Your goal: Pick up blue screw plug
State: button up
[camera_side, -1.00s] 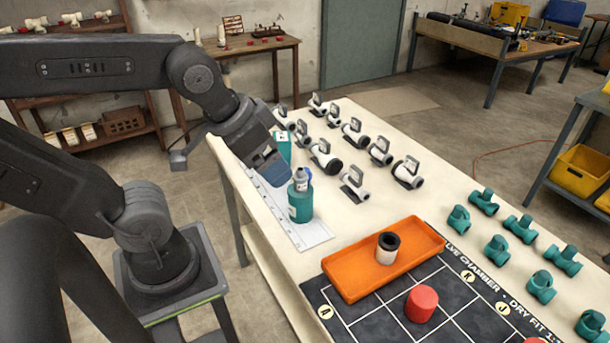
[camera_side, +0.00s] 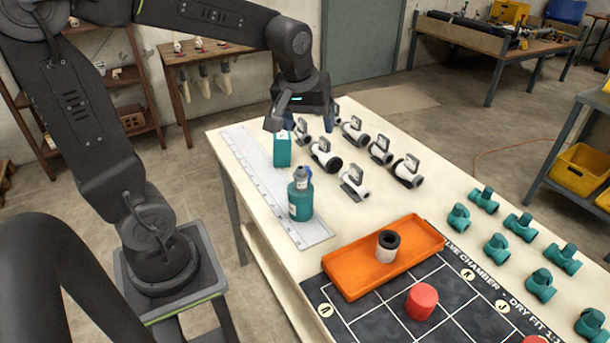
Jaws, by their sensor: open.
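I cannot make out a blue screw plug in this view. My gripper (camera_side: 309,122) is open, pointing down over the far left part of the table, behind the teal box and among the back white valves. Its bluish fingertips stand apart. Nothing shows held between them, though the gripper hides part of the table and valves behind it.
A teal bottle (camera_side: 301,199) and a teal box (camera_side: 282,150) stand near the ruled white strip (camera_side: 262,180). White valves (camera_side: 354,183) stand nearby. An orange tray (camera_side: 345,272) holds a black-topped white fitting (camera_side: 387,247). A red plug (camera_side: 421,302) sits on the dark mat (camera_side: 375,325). Teal fittings (camera_side: 496,248) lie right.

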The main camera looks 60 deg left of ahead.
jog(key=w+a+f+n+g, duration=0.2)
jog(key=w+a+f+n, duration=0.25)
jog(key=a+f, duration=0.2)
jog(key=w+a+f+n+g, duration=0.1)
jog(key=w+a+f+n, duration=0.4)
jog(key=a, duration=0.3)
jog(key=shift+n, duration=0.25)
jog(key=f, duration=0.3)
jog(key=a+f, duration=0.1)
jog(key=f, duration=0.2)
jog(key=a+f, duration=0.1)
jog(key=f, duration=0.2)
jog(key=shift+s+a, duration=0.1)
jog(key=shift+s, duration=0.2)
jog(key=shift+w+a+f, duration=0.1)
jog(key=shift+a+f, duration=0.05)
jog(key=shift+f, duration=1.4)
jog(key=shift+a+f, duration=0.15)
jog(key=shift+f, duration=1.35)
jog(key=c, duration=1)
jog(key=shift+o, duration=0.2)
jog(key=shift+r, duration=0.1)
